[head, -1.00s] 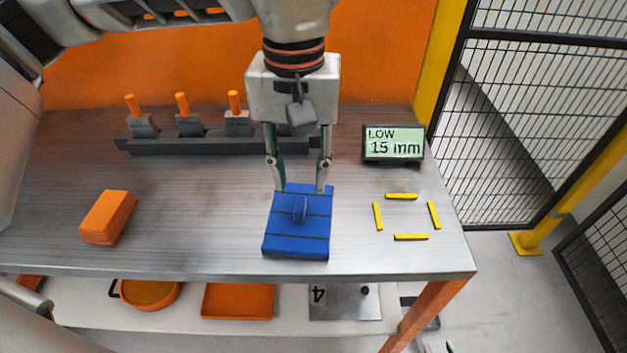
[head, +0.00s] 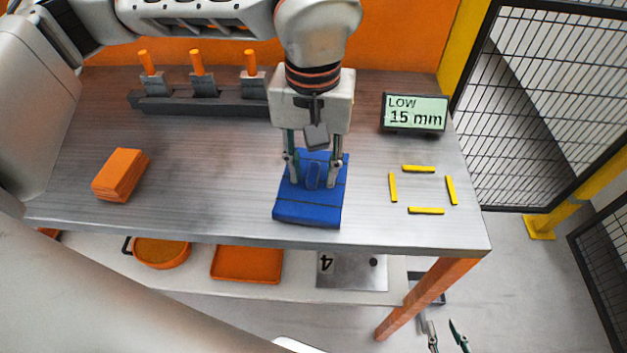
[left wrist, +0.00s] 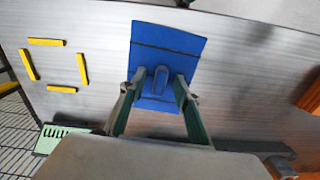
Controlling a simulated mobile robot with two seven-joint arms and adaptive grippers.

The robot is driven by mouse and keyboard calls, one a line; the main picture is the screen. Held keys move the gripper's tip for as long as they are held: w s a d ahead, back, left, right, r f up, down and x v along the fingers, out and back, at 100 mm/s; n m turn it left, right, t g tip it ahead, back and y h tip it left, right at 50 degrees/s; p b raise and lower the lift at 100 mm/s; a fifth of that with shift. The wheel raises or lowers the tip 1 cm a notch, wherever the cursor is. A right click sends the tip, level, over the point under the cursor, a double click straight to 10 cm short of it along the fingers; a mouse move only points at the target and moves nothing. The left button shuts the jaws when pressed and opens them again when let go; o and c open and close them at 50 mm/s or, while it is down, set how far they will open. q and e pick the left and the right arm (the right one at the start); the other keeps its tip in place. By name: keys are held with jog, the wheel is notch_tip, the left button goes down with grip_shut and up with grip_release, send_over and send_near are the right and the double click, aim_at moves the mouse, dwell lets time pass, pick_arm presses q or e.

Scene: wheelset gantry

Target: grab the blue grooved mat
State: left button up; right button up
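The blue grooved mat (head: 308,212) lies flat on the metal table, with dark grooves across it and an upright blue grip tab in its middle. It also shows in the left wrist view (left wrist: 170,38). My left gripper (head: 312,184) points down over the mat, its two fingers on either side of the tab. In the left wrist view the fingers (left wrist: 160,84) stand apart, with gaps between them and the tab. Whether the tips touch the mat is unclear. My right gripper (head: 445,336) shows only at the bottom edge, fingers apart and empty, beyond the table.
Four-sided yellow markings (head: 422,190) frame a bare spot right of the mat. A display (head: 415,114) reads "LOW 15 mm". An orange block stack (head: 120,175) lies left. A dark rack (head: 200,104) with orange-handled pieces stands behind. A lower shelf holds orange containers (head: 246,264).

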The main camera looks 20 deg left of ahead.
pick_arm(q)
grip_shut()
jog(key=shift+r, duration=0.1)
